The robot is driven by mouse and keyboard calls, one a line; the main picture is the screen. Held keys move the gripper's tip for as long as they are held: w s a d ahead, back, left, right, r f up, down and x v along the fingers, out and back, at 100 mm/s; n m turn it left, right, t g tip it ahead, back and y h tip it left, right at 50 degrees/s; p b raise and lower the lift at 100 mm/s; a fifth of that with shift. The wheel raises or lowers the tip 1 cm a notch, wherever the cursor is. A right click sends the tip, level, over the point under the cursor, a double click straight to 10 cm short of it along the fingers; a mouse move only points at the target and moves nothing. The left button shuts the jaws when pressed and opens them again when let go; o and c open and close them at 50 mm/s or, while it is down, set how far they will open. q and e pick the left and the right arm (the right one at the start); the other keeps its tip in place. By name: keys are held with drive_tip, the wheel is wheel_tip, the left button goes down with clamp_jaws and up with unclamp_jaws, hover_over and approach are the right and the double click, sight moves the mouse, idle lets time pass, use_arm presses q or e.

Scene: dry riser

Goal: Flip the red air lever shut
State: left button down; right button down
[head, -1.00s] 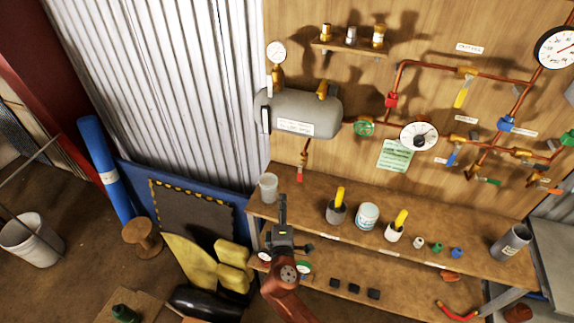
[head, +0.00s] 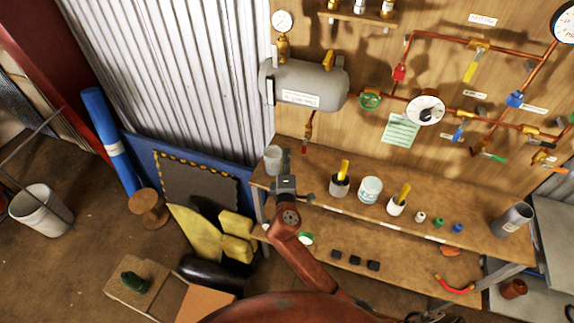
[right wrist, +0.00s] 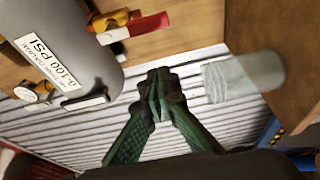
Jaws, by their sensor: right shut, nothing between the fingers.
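The red lever (head: 307,139) hangs on the brass and copper fitting below the grey tank (head: 303,84) in the head view. In the right wrist view the red lever (right wrist: 148,24) sticks out to the right from its brass valve (right wrist: 112,22), near the top. My right gripper (head: 287,153) is shut and empty, near the left end of the bench, below and left of the lever. In the right wrist view its closed fingertips (right wrist: 158,84) show below the lever, with a gap in the picture. My left gripper is not in view.
A translucent cup (head: 273,158) stands on the bench (head: 330,208) beside my right gripper; the cup also shows in the wrist view (right wrist: 243,78). Pots with yellow-handled tools (head: 340,186) stand farther right.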

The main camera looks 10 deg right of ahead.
use_arm(q)
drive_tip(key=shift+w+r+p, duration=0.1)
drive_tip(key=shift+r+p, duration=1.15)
drive_tip(key=shift+p, duration=0.05)
use_arm(e)
drive_tip(key=shift+n, duration=0.4)
drive_tip(key=shift+d, duration=2.05)
